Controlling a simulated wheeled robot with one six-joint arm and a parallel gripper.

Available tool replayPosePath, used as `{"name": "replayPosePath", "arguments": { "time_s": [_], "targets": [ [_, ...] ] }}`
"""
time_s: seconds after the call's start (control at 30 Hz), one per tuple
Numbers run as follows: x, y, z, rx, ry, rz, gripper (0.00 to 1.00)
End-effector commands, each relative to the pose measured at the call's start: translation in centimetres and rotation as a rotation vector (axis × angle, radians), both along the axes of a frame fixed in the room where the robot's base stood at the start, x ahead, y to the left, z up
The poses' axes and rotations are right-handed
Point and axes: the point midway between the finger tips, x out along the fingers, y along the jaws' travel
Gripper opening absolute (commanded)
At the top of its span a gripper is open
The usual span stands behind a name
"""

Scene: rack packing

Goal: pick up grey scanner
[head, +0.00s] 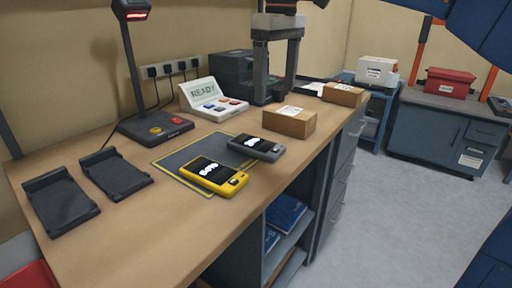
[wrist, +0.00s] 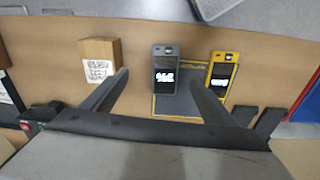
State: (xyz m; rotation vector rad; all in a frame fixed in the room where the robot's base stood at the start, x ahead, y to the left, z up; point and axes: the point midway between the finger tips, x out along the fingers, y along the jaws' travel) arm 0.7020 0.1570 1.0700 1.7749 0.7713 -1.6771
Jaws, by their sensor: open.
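The grey scanner (head: 257,148) lies flat on the workbench, at the back right part of a dark mat with a yellow border (head: 172,163). A yellow scanner (head: 214,175) lies in front of it, partly on the same mat. My gripper (head: 275,98) is open and empty, fingers pointing down, above and behind the grey scanner in the head view. In the wrist view the grey scanner (wrist: 165,67) shows between the two spread fingers (wrist: 158,78), and the yellow scanner (wrist: 221,72) is to the right of them. The fingers appear apart from both.
A cardboard box (head: 289,122) stands close to the right of the grey scanner. A panel reading READY (head: 205,95) and a lamp stand (head: 150,125) are behind. Two empty dark cradles (head: 62,203) lie at the left. The bench's front edge is close to the yellow scanner.

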Motion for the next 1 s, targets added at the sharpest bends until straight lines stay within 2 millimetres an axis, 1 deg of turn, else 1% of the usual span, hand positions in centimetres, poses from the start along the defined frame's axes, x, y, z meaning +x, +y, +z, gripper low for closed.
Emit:
{"name": "replayPosePath", "arguments": {
  "time_s": [0.03, 0.13, 0.23, 0.37, 0.47, 0.9, 1.0],
  "targets": [
    [0.6, 1.4, 0.6, -0.006, 0.01, 0.032, 0.8],
    [1.1, 3.3, 1.5, -0.017, 0.029, 0.079, 0.8],
    [1.3, 4.4, 2.1, -0.023, 0.04, 0.107, 0.8],
    [1.4, 4.9, 2.0, -0.028, 0.045, 0.121, 0.8],
    [1.4, 4.9, 0.9, -0.028, 0.047, 0.122, 0.8],
    [1.4, 4.8, -6.8, -0.028, 0.047, 0.121, 0.8],
    [1.3, 4.8, -8.3, -0.028, 0.047, 0.121, 0.8]
  ]
}}
